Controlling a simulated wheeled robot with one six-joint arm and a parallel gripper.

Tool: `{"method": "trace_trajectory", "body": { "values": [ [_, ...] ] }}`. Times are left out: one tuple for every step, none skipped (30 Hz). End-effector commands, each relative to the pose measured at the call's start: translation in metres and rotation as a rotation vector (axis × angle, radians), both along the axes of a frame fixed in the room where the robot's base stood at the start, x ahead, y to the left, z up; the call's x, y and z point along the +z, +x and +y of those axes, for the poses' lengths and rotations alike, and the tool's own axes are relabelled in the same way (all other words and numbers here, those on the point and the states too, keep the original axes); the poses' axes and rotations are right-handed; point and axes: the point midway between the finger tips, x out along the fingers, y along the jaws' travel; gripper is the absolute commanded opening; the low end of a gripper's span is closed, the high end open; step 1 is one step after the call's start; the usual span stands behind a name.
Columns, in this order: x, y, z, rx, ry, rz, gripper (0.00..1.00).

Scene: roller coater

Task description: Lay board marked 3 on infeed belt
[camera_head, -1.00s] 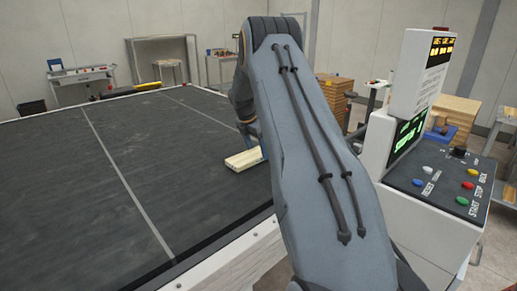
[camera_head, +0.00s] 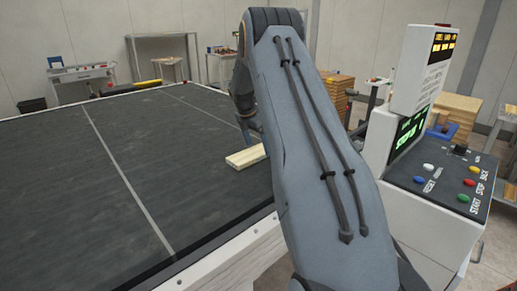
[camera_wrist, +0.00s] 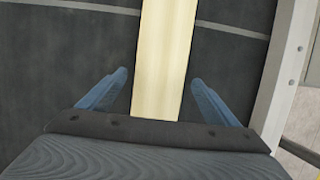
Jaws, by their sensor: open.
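A pale wooden board (camera_head: 246,157) lies flat on the dark infeed belt (camera_head: 70,180), near the belt's right edge. No number can be read on it. In the wrist view the board (camera_wrist: 163,60) runs up the picture between the two blue fingers of my gripper (camera_wrist: 160,93). The fingers are spread wide, with a gap on each side of the board, and do not touch it.
A control panel (camera_head: 440,180) with coloured buttons and a lit screen stands to the right. The belt's white side frame (camera_head: 225,258) borders it. Stacked boards (camera_head: 456,108) stand behind the panel. The rest of the belt is clear.

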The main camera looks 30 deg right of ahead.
Motion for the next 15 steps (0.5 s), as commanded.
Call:
{"method": "trace_trajectory", "body": {
  "values": [
    [0.007, 0.001, 0.003, 0.001, 0.0, -0.004, 0.84],
    [0.013, 0.001, 0.005, 0.001, -0.001, -0.004, 0.84],
    [0.021, 0.001, 0.007, 0.002, -0.001, -0.003, 0.84],
    [0.027, 0.001, 0.009, 0.001, -0.001, -0.005, 0.84],
    [0.033, 0.0, 0.011, 0.002, -0.001, -0.004, 0.84],
    [0.042, 0.0, 0.013, 0.001, -0.001, -0.004, 0.84],
    [0.047, 0.0, 0.015, 0.001, -0.001, -0.004, 0.84],
    [0.053, -0.001, 0.017, 0.001, -0.002, -0.003, 0.84],
    [0.061, -0.001, 0.019, 0.001, -0.001, -0.004, 0.84],
    [0.066, -0.001, 0.02, 0.001, -0.002, -0.003, 0.84],
    [0.07, -0.002, 0.022, 0.001, -0.001, -0.002, 0.84],
    [0.077, -0.002, 0.024, 0.001, -0.002, -0.003, 0.84],
    [0.081, -0.002, 0.025, 0.001, -0.001, -0.002, 0.84],
    [0.084, -0.003, 0.026, 0.0, -0.001, -0.001, 0.84],
    [0.088, -0.003, 0.028, 0.0, -0.001, -0.001, 0.84]
  ]
}}
